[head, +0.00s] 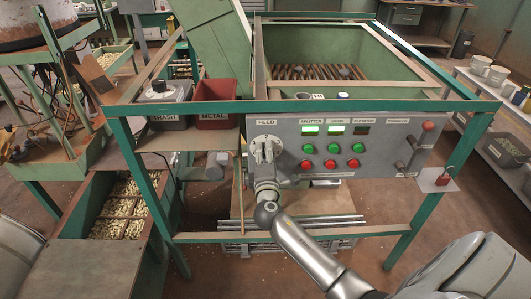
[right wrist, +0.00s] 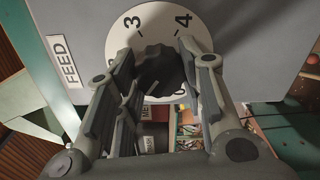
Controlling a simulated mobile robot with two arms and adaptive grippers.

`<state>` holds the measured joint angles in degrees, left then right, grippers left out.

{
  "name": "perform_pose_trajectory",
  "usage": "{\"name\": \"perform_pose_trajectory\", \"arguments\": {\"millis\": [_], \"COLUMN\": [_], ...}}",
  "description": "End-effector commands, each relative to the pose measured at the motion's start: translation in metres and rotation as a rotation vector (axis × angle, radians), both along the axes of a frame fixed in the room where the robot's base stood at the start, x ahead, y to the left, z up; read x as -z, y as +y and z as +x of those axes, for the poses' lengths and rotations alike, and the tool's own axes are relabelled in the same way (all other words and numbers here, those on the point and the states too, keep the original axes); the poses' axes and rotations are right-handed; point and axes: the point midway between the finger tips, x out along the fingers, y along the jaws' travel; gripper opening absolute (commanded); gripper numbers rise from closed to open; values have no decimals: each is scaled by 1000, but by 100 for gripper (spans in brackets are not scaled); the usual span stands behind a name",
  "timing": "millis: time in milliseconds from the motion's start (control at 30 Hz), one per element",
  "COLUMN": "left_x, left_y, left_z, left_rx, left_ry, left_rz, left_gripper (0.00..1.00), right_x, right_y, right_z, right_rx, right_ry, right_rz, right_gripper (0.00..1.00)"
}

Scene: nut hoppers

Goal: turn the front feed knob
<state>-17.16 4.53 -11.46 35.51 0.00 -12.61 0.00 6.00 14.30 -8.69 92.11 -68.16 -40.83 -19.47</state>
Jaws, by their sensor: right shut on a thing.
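The feed knob (right wrist: 160,72) is dark with a scalloped edge, and sits on a white round dial (right wrist: 120,38) marked with numbers such as 3 and 4. In the head view the dial (head: 254,143) is under the FEED label at the left end of the grey control panel (head: 395,129). My right gripper (head: 265,153) reaches the panel from below. In the right wrist view its fingers (right wrist: 157,58) lie on both sides of the knob and are shut on it. The fingers partly hide the knob and dial. My left gripper is not in view.
Green and red buttons (head: 332,156) and lit indicators sit right of the dial. A green frame bar (head: 330,106) runs above the panel. A grey bin (head: 165,110) and a red bin (head: 217,117) stand on the left.

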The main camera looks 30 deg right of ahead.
Motion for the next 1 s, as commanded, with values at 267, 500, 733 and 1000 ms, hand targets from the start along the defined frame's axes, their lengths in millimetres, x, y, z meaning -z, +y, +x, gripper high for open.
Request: {"name": "perform_pose_trajectory", "arguments": {"millis": [267, 500, 733, 1000], "left_x": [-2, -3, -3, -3], "left_y": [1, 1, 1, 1], "left_z": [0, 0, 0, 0], "left_rx": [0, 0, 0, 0], "left_ry": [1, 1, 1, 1], "left_rz": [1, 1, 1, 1], "left_gripper": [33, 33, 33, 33], "right_x": [1, 1, 1, 1], "right_y": [0, 0, 0, 0], "right_z": [0, 0, 0, 0], "right_rx": [0, 0, 0, 0], "right_ry": [39, 43, 43, 42], "right_rz": [-60, -67, -66, -66], "right_gripper": [12, 12, 37, 58]}}
